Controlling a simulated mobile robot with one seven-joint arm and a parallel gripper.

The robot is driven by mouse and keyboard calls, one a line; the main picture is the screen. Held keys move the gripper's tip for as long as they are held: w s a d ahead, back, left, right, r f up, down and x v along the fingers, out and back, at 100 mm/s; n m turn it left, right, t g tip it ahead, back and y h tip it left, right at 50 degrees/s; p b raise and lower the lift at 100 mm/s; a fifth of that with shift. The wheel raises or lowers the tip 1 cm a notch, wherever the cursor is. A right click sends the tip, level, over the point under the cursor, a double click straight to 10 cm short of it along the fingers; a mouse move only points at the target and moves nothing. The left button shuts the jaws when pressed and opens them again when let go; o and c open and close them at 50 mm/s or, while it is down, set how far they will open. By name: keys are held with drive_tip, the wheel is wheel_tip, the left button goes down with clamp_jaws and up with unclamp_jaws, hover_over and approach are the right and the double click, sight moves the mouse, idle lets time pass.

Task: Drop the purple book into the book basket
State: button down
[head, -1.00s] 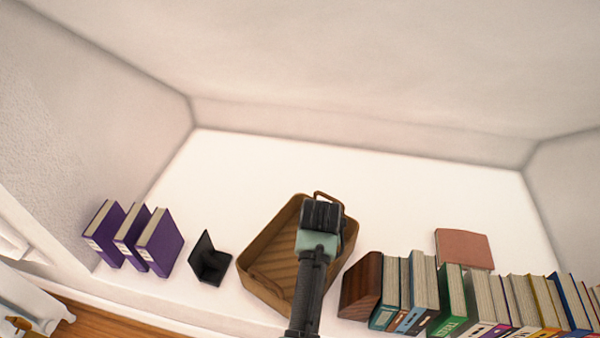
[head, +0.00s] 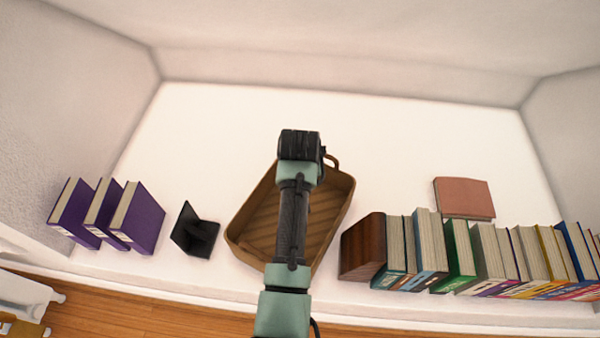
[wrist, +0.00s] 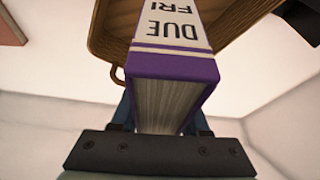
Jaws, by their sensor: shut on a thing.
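My gripper (head: 300,147) shows from above in the head view, at the far rim of the brown book basket (head: 246,228); its fingers are hidden there. In the wrist view my gripper (wrist: 165,122) is shut on a purple book (wrist: 172,66) with a white label reading "DUE FRI". The held book is hidden in the head view. The basket also shows in the wrist view (wrist: 235,22), behind the book; the gap between them is unclear. The visible basket floor is empty, though my arm crosses over part of it.
Three other purple books (head: 137,220) stand at the left, beside a black bookend (head: 193,232). A dark wooden bookend (head: 363,247) and a row of books (head: 458,255) stand right of the basket. A reddish-brown book (head: 464,198) lies flat behind them. The white surface behind the basket is clear.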

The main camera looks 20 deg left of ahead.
wheel_tip(320, 180, down, 2)
drive_tip(key=shift+w+f+b, duration=0.1)
drive_tip(key=shift+f+b, duration=0.1)
drive_tip(key=shift+b, duration=0.8)
drive_tip(key=shift+c, duration=1.8)
unclamp_jaws()
drive_tip(key=shift+o, duration=0.2)
drive_tip(key=shift+f, duration=0.2)
drive_tip(key=p+v, duration=0.3)
drive_tip(key=v, duration=1)
drive_tip(key=shift+p, duration=0.3)
drive_tip(key=shift+r, duration=0.15)
